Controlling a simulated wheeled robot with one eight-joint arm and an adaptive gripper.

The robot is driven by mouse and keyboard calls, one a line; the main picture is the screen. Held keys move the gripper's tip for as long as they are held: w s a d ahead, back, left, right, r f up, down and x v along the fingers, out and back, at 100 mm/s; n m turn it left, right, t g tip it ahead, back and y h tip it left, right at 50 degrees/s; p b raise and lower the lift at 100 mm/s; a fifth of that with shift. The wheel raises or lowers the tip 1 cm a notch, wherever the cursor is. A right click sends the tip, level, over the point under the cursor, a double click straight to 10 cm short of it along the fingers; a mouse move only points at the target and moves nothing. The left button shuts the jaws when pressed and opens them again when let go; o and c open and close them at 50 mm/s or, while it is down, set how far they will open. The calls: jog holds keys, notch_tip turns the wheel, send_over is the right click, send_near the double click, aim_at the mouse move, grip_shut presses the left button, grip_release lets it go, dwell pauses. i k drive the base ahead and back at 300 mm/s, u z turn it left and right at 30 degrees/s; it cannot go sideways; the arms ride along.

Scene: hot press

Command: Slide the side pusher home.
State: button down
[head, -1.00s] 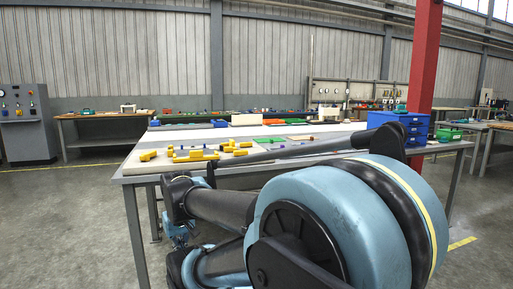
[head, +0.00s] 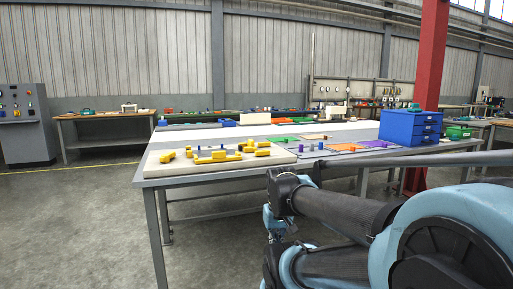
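A pale board (head: 170,172) lies on the near left part of the workbench. Several yellow blocks and bars (head: 218,158) and a few small blue pegs stand on it. The side pusher cannot be told apart from the other yellow parts at this size. My arm fills the lower right of the head view, with its folded links right of the board and nearer the camera. No gripper fingers can be made out, so the gripper's state and anything in it are hidden.
The workbench (head: 205,210) also carries coloured mats with small pegs (head: 376,144) and a blue drawer unit (head: 410,128) at its right. A red column (head: 430,65) stands behind. A grey control cabinet (head: 27,125) stands far left. The floor at left is clear.

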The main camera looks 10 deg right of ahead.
aim_at(247, 145)
jog(key=k, duration=0.4)
jog(key=u, duration=0.6)
jog(key=i, duration=1)
jog(key=z, duration=0.5)
jog(key=i, duration=0.5)
jog(key=z, duration=0.35)
